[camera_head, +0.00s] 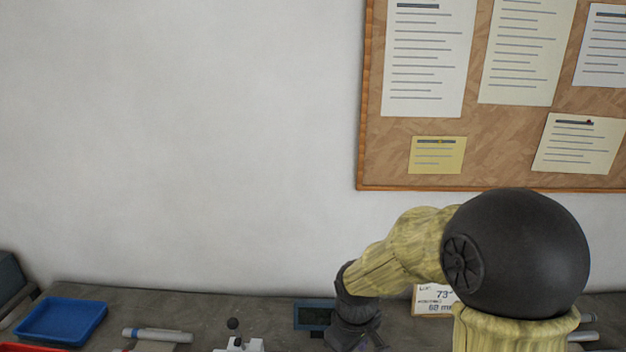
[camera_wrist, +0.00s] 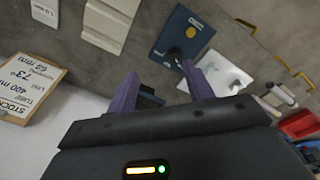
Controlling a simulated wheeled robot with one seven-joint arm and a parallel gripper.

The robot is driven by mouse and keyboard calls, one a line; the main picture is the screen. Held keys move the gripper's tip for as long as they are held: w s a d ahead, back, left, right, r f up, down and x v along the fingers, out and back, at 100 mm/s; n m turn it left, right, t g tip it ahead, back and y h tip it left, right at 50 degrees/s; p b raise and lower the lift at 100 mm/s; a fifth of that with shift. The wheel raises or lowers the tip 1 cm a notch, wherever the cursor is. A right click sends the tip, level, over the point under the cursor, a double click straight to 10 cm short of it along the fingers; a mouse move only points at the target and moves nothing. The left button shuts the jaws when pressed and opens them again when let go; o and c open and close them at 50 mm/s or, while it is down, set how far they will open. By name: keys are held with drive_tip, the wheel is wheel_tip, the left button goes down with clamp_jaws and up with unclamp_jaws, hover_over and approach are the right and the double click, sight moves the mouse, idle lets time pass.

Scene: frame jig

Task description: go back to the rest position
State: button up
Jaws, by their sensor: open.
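My gripper (camera_wrist: 160,75) is open, with its two purple fingers apart and nothing held between them in the wrist view. In the head view my gripper (camera_head: 360,340) is low at the bottom edge, over the grey bench (camera_head: 190,302), partly cut off. In the wrist view a dark blue panel with a yellow button (camera_wrist: 190,34) lies beyond the fingertips. A white fixture with a black knob (camera_wrist: 222,76) is just right of the right finger; it also shows in the head view (camera_head: 238,344). I cannot tell whether the finger touches it.
A small dark display (camera_head: 313,315) stands close left of my gripper. A printed sign (camera_head: 433,302) stands behind my arm. A cork board (camera_head: 420,160) hangs on the wall.

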drive_tip(key=s+d+m+t, duration=0.1)
drive_tip(key=s+d+m, duration=0.6)
drive_tip(key=s+m, duration=0.1)
drive_tip(key=shift+d+r+t+b, duration=0.2)
drive_tip(key=shift+d+t+b, duration=0.15)
drive_tip(key=shift+t+b, duration=0.05)
drive_tip(key=shift+s, duration=0.1)
idle(0.4)
